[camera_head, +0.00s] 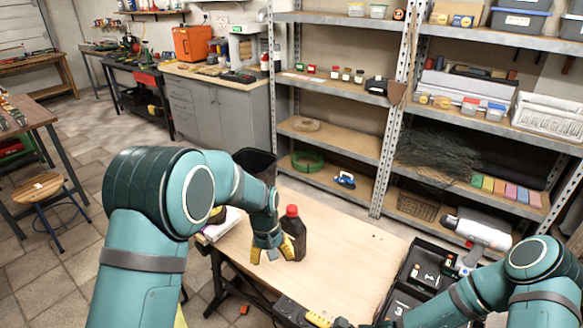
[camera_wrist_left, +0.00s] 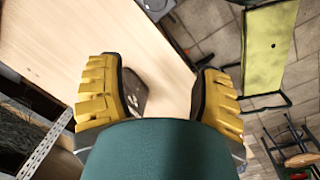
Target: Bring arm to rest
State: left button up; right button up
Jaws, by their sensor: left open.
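My left gripper (camera_head: 272,252) has yellow fingers and is low over the wooden table (camera_head: 345,262). A dark brown bottle with a red cap (camera_head: 293,228) stands upright on the table, right beside the gripper. In the left wrist view my left gripper (camera_wrist_left: 160,95) is open, its fingers wide apart. A dark object, probably the bottle (camera_wrist_left: 134,92), shows beside the left-hand finger there; I cannot tell if they touch. My right arm comes in from the right, and my right gripper (camera_head: 322,320) shows only partly at the bottom edge.
A black tray with compartments (camera_head: 408,283) lies at the table's right. A white-and-dark tool (camera_head: 478,232) is beyond it. Papers (camera_head: 222,226) lie at the table's left edge, and a black bin (camera_head: 256,163) stands behind. Metal shelves (camera_head: 335,92) line the back. The table's middle is clear.

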jog(key=s+f+n+g+h, duration=0.3)
jog(key=s+n+g, duration=0.15)
jog(key=s, duration=0.25)
pick_arm(q)
jog(key=s+a+f+h, duration=0.2)
jog(key=s+a+f, duration=0.2)
jog(key=s+f, duration=0.8)
jog(key=s+f+t+h, duration=0.1)
jog(key=s, duration=1.1)
jog(key=shift+a+f+n+t, duration=0.15)
jog(key=shift+a+n+t, duration=0.15)
jog(key=shift+a+t, duration=0.1)
pick_arm(e)
jog(key=d+n+t+h, duration=0.4)
jog(key=d+n+h, duration=0.2)
jog(key=n, duration=0.5)
jog(key=shift+w+d+n+h, duration=0.25)
jog(key=shift+w+n+h, duration=0.15)
jog(key=shift+h, duration=0.3)
